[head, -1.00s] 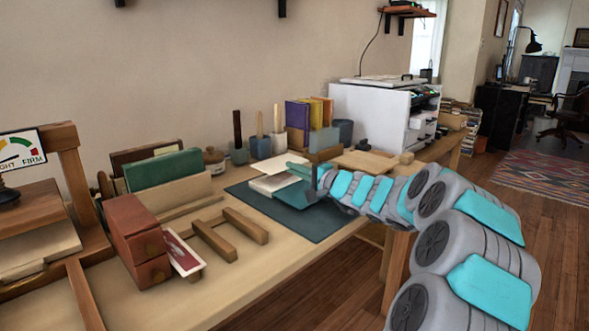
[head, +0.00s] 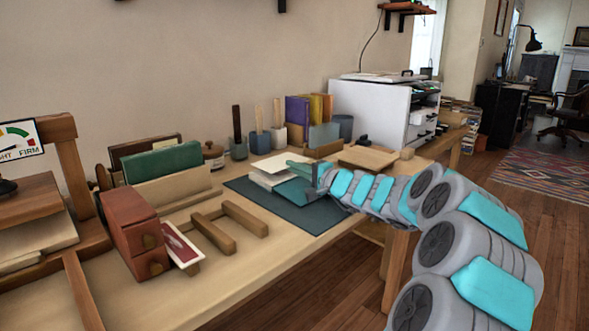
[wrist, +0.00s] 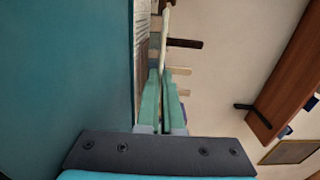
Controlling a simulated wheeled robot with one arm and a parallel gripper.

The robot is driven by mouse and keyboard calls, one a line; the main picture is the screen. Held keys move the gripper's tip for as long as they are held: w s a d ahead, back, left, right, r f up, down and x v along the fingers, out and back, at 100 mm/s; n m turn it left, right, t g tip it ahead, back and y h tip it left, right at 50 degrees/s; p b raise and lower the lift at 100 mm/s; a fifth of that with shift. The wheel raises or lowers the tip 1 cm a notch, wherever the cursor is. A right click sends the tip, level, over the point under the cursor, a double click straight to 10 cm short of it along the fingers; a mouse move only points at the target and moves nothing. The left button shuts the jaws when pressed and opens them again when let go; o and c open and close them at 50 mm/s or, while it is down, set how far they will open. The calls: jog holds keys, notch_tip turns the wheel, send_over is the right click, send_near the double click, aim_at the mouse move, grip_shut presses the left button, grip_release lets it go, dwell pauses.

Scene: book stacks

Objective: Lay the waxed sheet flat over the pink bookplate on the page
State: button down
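My gripper (head: 303,168) is over the open book, its teal fingers close together. In the wrist view my gripper (wrist: 164,90) has a thin pale sheet (wrist: 167,35) between its fingertips, seen edge-on; it looks like the waxed sheet. In the head view the pale sheet (head: 284,161) lies just over the book's white page; I cannot tell whether they touch. The printed page (wrist: 142,50) shows as a narrow strip in the wrist view. The book's teal cover (head: 297,192) is on the near side. The pink bookplate cannot be made out; the sheet may hide it.
A dark green mat (head: 250,194) is under the book. Pots with upright tools (head: 238,147) and a rack of coloured folders (head: 298,110) stand behind. A wooden frame (head: 230,228), red box (head: 130,230) and red card (head: 181,246) are at left front.

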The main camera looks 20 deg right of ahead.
jog(key=c, duration=1.1)
grip_release()
jog(key=r+p, duration=0.1)
jog(key=p, duration=0.1)
jog(key=shift+r+p, duration=0.3)
jog(key=shift+r, duration=0.1)
jog(key=b+v, duration=0.1)
jog(key=v, duration=0.5)
jog(key=b+v, duration=0.1)
jog(key=v, duration=0.5)
jog(key=shift+f+b, duration=0.25)
jog(key=shift+b, duration=0.15)
